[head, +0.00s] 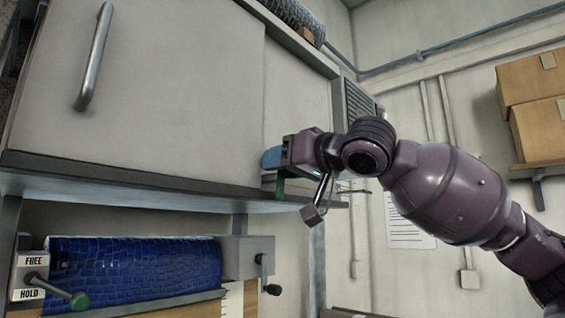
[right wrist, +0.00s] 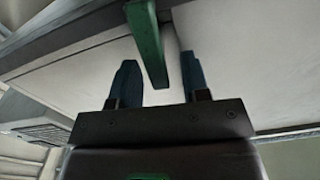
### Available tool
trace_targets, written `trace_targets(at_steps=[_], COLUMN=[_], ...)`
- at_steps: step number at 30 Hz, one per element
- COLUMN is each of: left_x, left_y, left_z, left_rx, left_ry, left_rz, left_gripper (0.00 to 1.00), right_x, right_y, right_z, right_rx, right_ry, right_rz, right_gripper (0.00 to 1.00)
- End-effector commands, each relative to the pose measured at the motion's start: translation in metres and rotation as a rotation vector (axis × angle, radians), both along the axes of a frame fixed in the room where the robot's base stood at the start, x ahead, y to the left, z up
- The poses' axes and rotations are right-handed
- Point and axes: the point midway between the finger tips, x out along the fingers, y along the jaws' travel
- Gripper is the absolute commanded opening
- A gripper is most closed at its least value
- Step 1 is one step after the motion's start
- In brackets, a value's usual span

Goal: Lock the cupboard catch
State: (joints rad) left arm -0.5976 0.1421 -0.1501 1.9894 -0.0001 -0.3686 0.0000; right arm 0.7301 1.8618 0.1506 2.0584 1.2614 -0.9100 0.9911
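The cupboard (head: 150,90) has a pale grey door with a metal bar handle (head: 95,56); the door looks shut. A green lever (head: 280,187), which looks like the catch, shows in part at the cupboard's lower right edge. In the right wrist view the green lever (right wrist: 148,40) hangs down from the edge, its lower end between my blue fingers. My right gripper (head: 271,159) is open, with a gap visible on both sides of the lever (right wrist: 158,60). The gripper hides part of the catch in the head view. My left gripper is not in view.
Below the cupboard, a blue textured roll (head: 135,268) sits in a holder with a FREE/HOLD plate (head: 30,277), a green-knobbed lever (head: 62,293) and a crank (head: 265,272). Cardboard boxes (head: 530,80) stand on a shelf at right. Pipes run along the wall.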

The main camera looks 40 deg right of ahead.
Motion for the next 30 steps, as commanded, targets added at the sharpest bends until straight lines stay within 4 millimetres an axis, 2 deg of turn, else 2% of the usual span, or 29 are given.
trace_targets(at_steps=[1, 8, 9, 18, 28, 29, 30], left_x=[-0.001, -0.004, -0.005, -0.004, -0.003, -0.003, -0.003], left_y=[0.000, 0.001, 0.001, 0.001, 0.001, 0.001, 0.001], left_z=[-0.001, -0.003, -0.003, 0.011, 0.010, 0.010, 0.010], left_rx=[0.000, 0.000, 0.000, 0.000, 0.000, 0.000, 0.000], left_ry=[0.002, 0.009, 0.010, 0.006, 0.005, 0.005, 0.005], left_rz=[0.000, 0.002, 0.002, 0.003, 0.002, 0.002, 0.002], left_gripper=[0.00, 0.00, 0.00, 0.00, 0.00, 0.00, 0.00], right_x=[0.000, 0.000, 0.000, -0.001, -0.001, -0.001, -0.001], right_y=[0.000, 0.000, 0.000, 0.007, 0.008, 0.008, 0.008], right_z=[0.000, 0.000, 0.000, 0.003, 0.001, 0.001, 0.001], right_rx=[0.000, 0.000, 0.000, -0.117, -0.147, -0.147, -0.147], right_ry=[0.000, 0.000, 0.000, -0.010, -0.013, -0.013, -0.013], right_rz=[0.000, 0.000, 0.000, 0.002, 0.000, 0.000, 0.000], right_gripper=[0.36, 0.01, 0.00, 0.00, 0.00, 0.18, 0.24])
